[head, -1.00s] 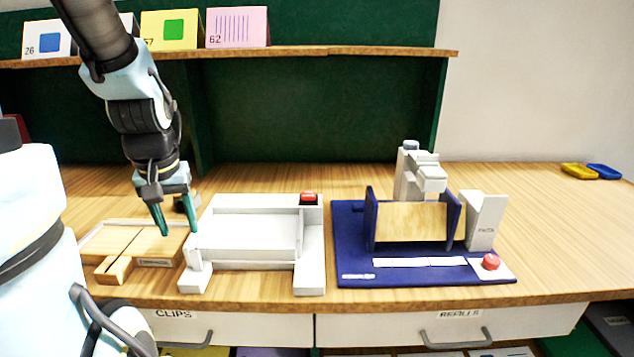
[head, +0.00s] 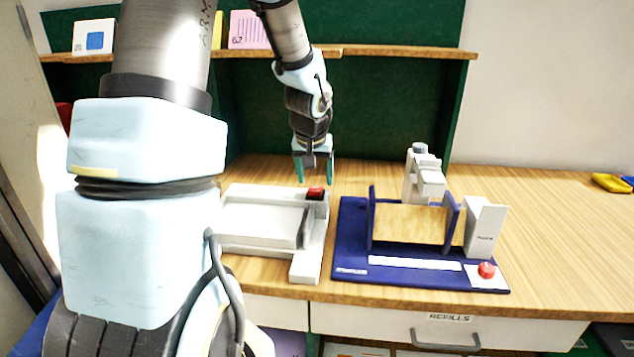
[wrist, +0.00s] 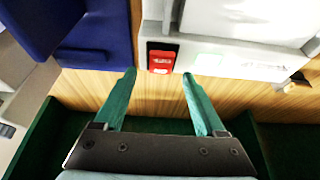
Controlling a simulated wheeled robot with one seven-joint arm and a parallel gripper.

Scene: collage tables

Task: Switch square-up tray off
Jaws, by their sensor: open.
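The square-up tray (head: 262,216) is the white tray on the table, left of the blue machine in the head view. Its red switch (head: 315,193) sits at its back right corner. In the wrist view the red switch (wrist: 161,58) lies between and beyond my fingertips, on the edge of the white tray (wrist: 230,52). My gripper (head: 314,181) is open and empty, above and just behind the switch, apart from it as far as I can tell. It also shows in the wrist view (wrist: 159,75) with its green fingers spread. My arm hides the tray's left part in the head view.
A blue-based machine (head: 350,268) with a wooden panel, a white column and a red button (head: 486,270) stands right of the tray. A shelf (head: 400,53) with cards (head: 248,30) runs above the back.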

